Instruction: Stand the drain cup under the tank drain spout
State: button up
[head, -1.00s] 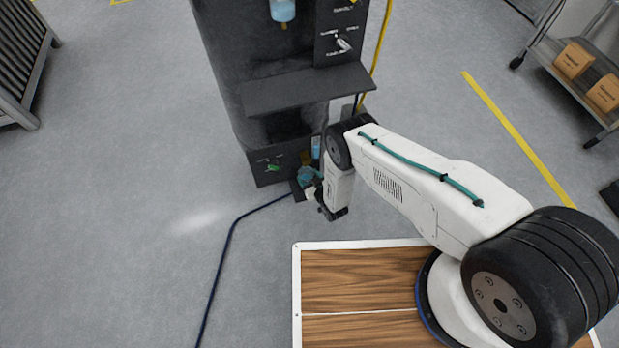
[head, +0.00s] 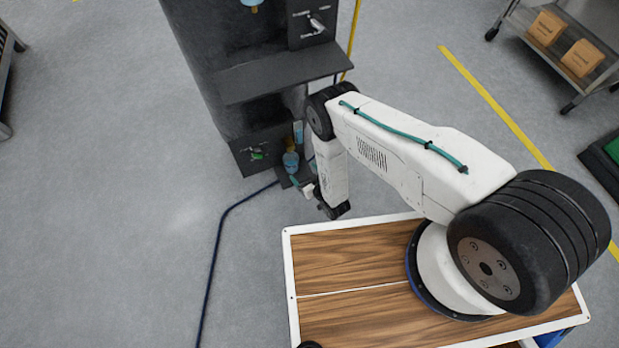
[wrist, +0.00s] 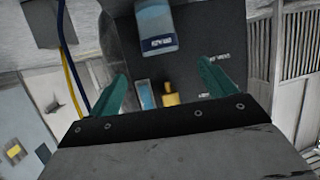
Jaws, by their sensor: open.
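The drain cup (head: 290,161) is small and blue. It stands on a small dark ledge (head: 287,183) at the foot of the dark tank, close by the brass drain spout (wrist: 171,97). In the wrist view the labelled, translucent cup (wrist: 156,28) lies beyond my fingertips, and the spout shows between my teal fingers. My gripper (wrist: 163,72) is open and empty, just short of the cup and apart from it. In the head view my gripper (head: 302,185) is right of the cup. I cannot tell whether the cup is centred under the spout.
The tank machine (head: 230,70) has a jutting shelf (head: 285,77) above the drain area. A green-handled valve (head: 257,153) is left of the cup. A dark blue hose (head: 218,240) runs along the floor. A cart with boxes (head: 563,44) stands far right.

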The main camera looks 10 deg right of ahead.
jog(key=shift+v, duration=1.75)
jog(key=shift+c, duration=0.3)
